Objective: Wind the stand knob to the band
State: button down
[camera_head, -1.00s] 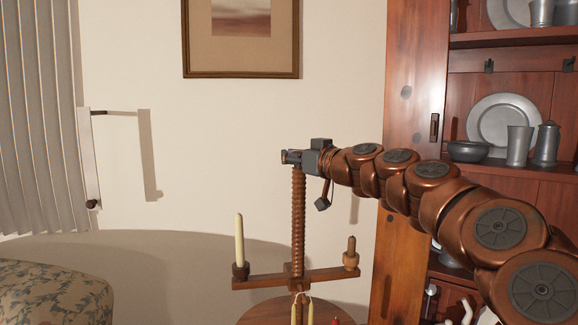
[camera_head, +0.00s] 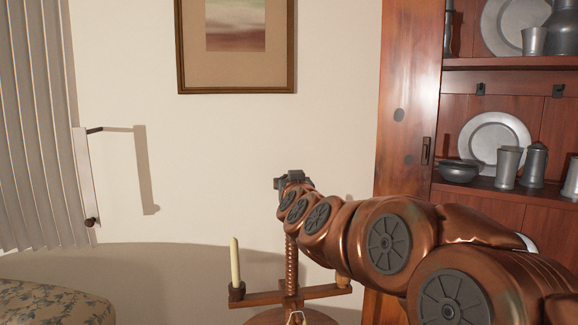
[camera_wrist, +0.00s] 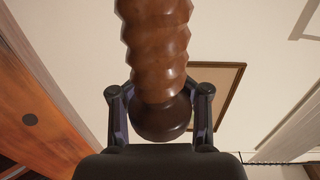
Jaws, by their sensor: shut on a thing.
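The wooden candle stand has a threaded post (camera_head: 291,262) rising from a round base or table (camera_head: 290,318). A crossbar (camera_head: 262,298) on the post carries a white candle (camera_head: 235,262) at its left end. My gripper (camera_head: 285,183) is at the top of the post. In the wrist view, my gripper (camera_wrist: 160,100) is shut with a finger on each side of the round brown knob (camera_wrist: 162,122) at the end of the thread. I cannot make out a band.
A wooden dresser (camera_head: 410,110) with pewter plates (camera_head: 495,140) and mugs stands at right, behind my arm. A framed picture (camera_head: 236,88) hangs on the wall. Blinds (camera_head: 35,130) and a patterned seat (camera_head: 50,305) are at left. Open air lies left of the post.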

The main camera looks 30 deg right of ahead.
jog(key=shift+s+d+m+g+h+p, duration=0.3)
jog(key=shift+m+g+h+p, duration=1.25)
jog(key=shift+m+g+p, duration=2.3)
jog(key=shift+s+d+m+g+h+p, duration=0.1)
jog(key=shift+s+m+g+h+p, duration=0.4)
jog(key=shift+m+g+h+p, duration=3.4)
jog(key=shift+s+d+n+g+y+p, duration=0.15)
jog(key=shift+s+n+g+y+p, duration=1.15)
jog(key=shift+p, duration=5.45)
jog(key=shift+w+m+g+h, duration=0.55)
jog(key=shift+w+m+g, duration=0.35)
jog(key=shift+m, duration=0.15)
